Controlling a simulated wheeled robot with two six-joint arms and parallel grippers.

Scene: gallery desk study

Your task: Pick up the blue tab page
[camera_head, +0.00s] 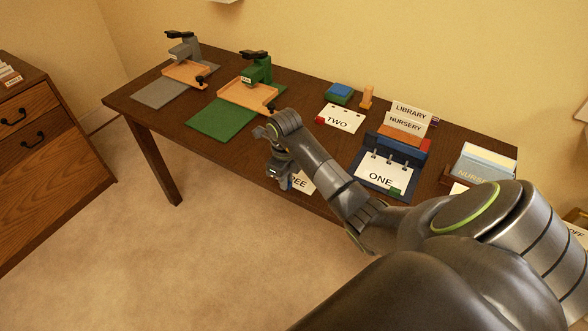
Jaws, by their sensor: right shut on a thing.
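The blue tab page (303,183) is a white sheet lettered with an ending "EE", at the front edge of the desk. A small bit of blue shows at its left side, beside my right gripper (284,183). My right gripper points down and is shut on this page; its wrist and arm hide the rest of the sheet. I cannot tell whether the page still touches the desk. My left gripper is not in view.
Page ONE (381,171) with a green tab lies on a blue ring holder (372,190) to the right. Page TWO (342,116) with a red tab lies behind. A green punch (258,68) and grey punch (186,46) stand left. LIBRARY and NURSERY signs (406,123) stand behind.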

